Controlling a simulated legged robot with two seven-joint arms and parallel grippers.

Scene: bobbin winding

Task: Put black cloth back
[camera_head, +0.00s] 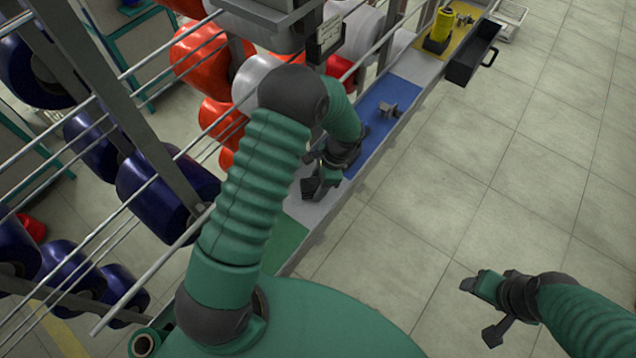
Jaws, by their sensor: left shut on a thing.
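My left arm reaches in over the machine, and my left gripper (322,180) is low over the ledge, at the grey part between the blue and green panels. It is shut on a small dark thing, which looks like the black cloth; it is mostly hidden and hard to tell from the dark fingers. My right gripper (481,309) is open and empty above the tiled floor at the lower right, well away from the ledge.
Farther along are a yellow panel (462,42) with a yellow bottle (441,25) and a black open bin (472,62). Rods and blue (165,190), red (200,55) and white bobbins fill the left.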

